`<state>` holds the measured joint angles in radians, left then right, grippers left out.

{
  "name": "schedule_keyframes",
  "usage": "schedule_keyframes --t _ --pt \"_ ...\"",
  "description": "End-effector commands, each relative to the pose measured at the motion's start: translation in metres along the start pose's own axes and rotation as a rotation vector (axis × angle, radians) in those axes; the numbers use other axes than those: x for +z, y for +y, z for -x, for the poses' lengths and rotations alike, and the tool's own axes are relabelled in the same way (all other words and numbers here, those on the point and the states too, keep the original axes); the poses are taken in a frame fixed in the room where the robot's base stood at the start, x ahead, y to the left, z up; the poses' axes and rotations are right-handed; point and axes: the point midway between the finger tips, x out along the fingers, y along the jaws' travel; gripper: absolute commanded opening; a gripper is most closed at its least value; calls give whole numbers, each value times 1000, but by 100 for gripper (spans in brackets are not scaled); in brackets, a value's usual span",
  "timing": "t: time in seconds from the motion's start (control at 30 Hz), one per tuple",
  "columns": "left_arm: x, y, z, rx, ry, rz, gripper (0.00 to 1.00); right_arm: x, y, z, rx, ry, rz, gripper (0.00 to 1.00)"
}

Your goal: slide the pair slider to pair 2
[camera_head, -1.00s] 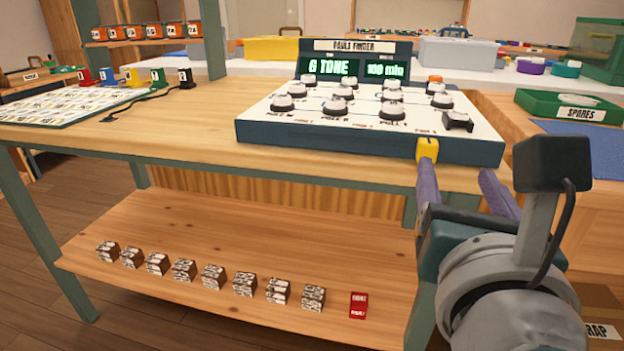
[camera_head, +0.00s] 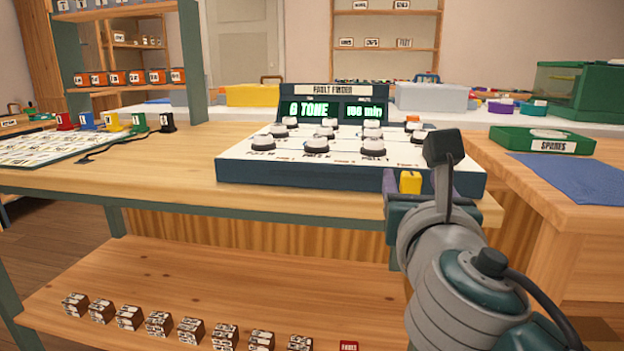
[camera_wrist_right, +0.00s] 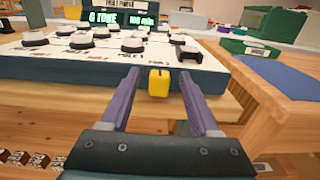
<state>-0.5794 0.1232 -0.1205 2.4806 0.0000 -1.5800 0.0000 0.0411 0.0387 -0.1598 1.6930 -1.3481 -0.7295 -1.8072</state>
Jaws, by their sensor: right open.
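The fault finder (camera_head: 350,172) is a wide console with a white sloped top, round buttons and a dark front edge. The pair slider appears to be the yellow knob (camera_head: 410,183) on that front edge, towards its right end. It also shows in the right wrist view (camera_wrist_right: 158,83). My right gripper (camera_head: 413,178) is open in front of the console. In the wrist view its purple fingers (camera_wrist_right: 158,76) stand left and right of the knob with a gap on each side. The labels along the front are too small to read surely. My left gripper is out of view.
The console's display (camera_head: 332,110) reads "6 TONE" and about "100 min". A green spares box (camera_head: 541,141) and a blue mat (camera_head: 585,178) lie to the right. Several small blocks (camera_head: 190,330) stand on the lower shelf (camera_head: 230,285). The bench (camera_head: 180,160) left of the console is mostly clear.

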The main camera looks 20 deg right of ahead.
Motion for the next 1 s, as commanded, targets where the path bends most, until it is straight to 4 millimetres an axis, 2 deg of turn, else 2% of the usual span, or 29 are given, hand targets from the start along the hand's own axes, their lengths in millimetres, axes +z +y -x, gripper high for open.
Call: schedule_keyframes --t 0.17,0.7,1.0 --pt "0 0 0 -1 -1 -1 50 0 0 0 0 0 0 60" --pt "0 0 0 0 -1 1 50 0 0 0 0 0 0 0" --pt "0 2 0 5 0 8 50 0 0 1 0 0 0 0"
